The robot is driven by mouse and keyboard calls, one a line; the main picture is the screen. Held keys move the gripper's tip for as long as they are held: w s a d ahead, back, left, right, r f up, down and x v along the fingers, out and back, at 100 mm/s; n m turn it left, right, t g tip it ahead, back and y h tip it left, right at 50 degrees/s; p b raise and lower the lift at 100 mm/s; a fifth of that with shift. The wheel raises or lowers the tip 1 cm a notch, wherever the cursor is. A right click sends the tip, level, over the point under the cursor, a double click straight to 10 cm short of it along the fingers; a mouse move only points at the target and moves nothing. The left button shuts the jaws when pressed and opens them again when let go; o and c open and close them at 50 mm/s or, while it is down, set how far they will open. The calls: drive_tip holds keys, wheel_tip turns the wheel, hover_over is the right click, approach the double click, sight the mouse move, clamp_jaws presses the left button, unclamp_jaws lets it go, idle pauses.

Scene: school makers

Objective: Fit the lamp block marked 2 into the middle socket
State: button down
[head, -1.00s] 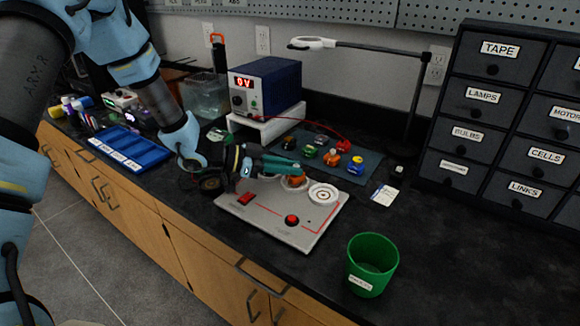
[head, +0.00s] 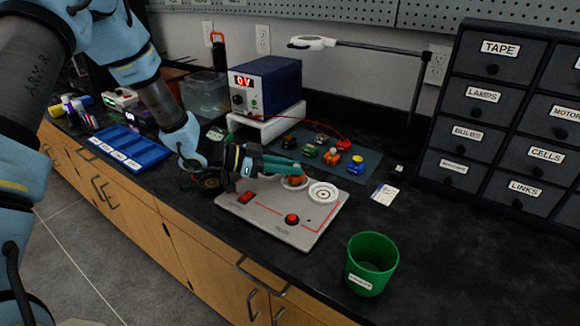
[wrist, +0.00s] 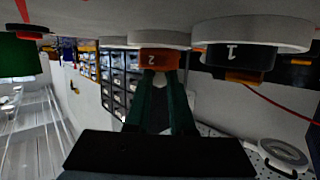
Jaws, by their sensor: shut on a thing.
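The orange lamp block marked 2 (wrist: 157,60) is between my fingertips in the wrist view, which looks upside down. My gripper (wrist: 162,78) is shut on it. The block meets the white ring of the middle socket (wrist: 160,39); I cannot tell whether it is fully seated. In the head view my gripper (head: 298,168) reaches over the grey board (head: 262,217), and a bit of the orange block shows below the fingers. A dark block marked 1 (wrist: 235,57) is at the neighbouring socket. The right-hand socket (head: 323,193) looks empty.
A dark mat (head: 365,176) with several coloured blocks lies behind the board. A green cup (head: 372,264) stands front right. A red button (head: 292,220) and red switch (head: 245,197) are on the board. The power supply (head: 265,86) reads 0V. Counter is clear at right.

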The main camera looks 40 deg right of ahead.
drive_tip(key=shift+r, duration=0.25)
drive_tip(key=shift+r+p, duration=0.35)
drive_tip(key=shift+p, duration=0.2)
drive_tip(key=shift+f, duration=0.45)
idle(1.8)
drive_tip(key=shift+r+p, duration=0.35)
drive_tip(key=shift+r, duration=0.25)
drive_tip(key=shift+f+b, duration=0.4)
drive_tip(key=shift+f, duration=0.4)
idle(0.9)
drive_tip(key=c, duration=1.1)
unclamp_jaws()
drive_tip(key=shift+o, duration=0.2)
